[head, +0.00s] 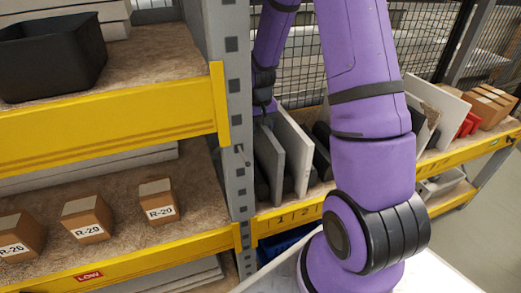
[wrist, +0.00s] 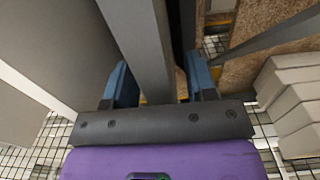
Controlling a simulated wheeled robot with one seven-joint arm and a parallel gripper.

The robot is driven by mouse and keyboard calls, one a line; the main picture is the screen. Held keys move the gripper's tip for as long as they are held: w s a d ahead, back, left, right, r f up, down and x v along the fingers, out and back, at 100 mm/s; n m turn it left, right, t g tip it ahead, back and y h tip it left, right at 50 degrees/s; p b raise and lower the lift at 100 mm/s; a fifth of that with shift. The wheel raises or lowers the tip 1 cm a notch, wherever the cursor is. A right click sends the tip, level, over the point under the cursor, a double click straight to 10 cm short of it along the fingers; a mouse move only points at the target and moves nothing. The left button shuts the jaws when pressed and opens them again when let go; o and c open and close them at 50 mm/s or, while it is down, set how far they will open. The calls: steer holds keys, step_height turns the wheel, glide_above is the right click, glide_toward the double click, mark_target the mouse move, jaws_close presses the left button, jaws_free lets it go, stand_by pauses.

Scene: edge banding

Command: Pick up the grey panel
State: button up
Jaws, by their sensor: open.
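A grey panel (wrist: 145,45) stands on edge between the two blue fingers of my gripper (wrist: 160,66) in the wrist view. The fingers are apart, one on each side of it; contact is hard to tell. A broad grey surface (wrist: 55,40) lies to the left of the left finger. In the head view, a light grey panel (head: 293,148) and a darker grey one (head: 269,165) stand upright side by side on the shelf. The end of my arm reaches down behind them, and the fingers are hidden there.
A grey upright post (head: 238,130) stands just left of the panels. Yellow shelf beams (head: 110,125) and small cartons (head: 87,218) are at left. More boards (head: 437,110), red items (head: 470,124) and brown boxes (head: 490,104) are at right. Wire mesh stands behind.

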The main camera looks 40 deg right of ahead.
steer(key=shift+f, duration=0.1)
jaws_close()
stand_by(1.4)
